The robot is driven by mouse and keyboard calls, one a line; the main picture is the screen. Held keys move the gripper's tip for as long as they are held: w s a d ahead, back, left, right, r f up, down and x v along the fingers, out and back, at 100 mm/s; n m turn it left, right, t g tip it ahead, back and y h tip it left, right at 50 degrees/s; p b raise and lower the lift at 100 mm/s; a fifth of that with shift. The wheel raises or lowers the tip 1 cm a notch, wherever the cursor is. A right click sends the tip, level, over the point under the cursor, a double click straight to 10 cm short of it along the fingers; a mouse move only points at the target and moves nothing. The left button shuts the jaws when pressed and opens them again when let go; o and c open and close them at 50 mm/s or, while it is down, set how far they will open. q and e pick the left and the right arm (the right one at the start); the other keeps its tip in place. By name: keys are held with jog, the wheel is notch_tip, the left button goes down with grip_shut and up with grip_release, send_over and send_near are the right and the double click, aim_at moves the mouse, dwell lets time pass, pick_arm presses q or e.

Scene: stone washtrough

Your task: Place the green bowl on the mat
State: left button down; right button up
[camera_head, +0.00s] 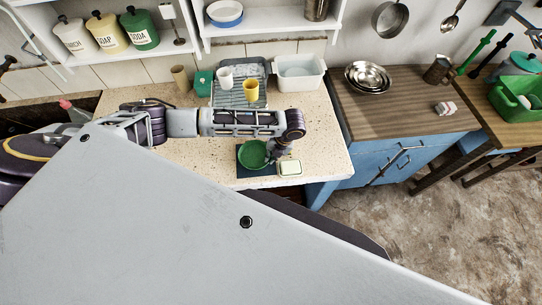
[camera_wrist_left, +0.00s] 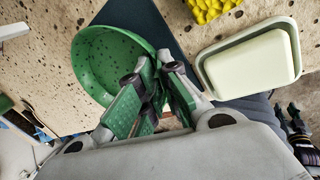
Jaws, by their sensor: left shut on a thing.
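The green bowl (camera_head: 252,155) is at the front of the stone counter, over the dark blue mat (camera_head: 243,173). My left gripper (camera_head: 272,153) is at the bowl's right side and shut on its rim. In the left wrist view, the green bowl (camera_wrist_left: 98,62) looks upright and empty, with the left gripper's fingers (camera_wrist_left: 155,78) pinching its near right edge. The blue mat (camera_wrist_left: 150,22) shows behind and beside the bowl. I cannot tell whether the bowl's base touches the mat.
A soap dish with a pale bar (camera_head: 290,168) sits just right of the mat. A yellow sponge (camera_wrist_left: 210,8) lies near it. A drying rack (camera_head: 228,98) with cups and a white basin (camera_head: 300,72) stand behind. The counter's front edge is close.

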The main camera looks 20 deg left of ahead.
pick_arm(q)
jog(key=shift+f, duration=0.55)
jog(key=c, duration=1.6)
grip_release()
jog(key=shift+c, duration=0.2)
jog(key=shift+r, duration=0.1)
jog(key=b+v, duration=0.2)
jog(key=v, duration=0.9)
jog(key=shift+d+r, duration=0.3)
jog(key=shift+r, duration=0.1)
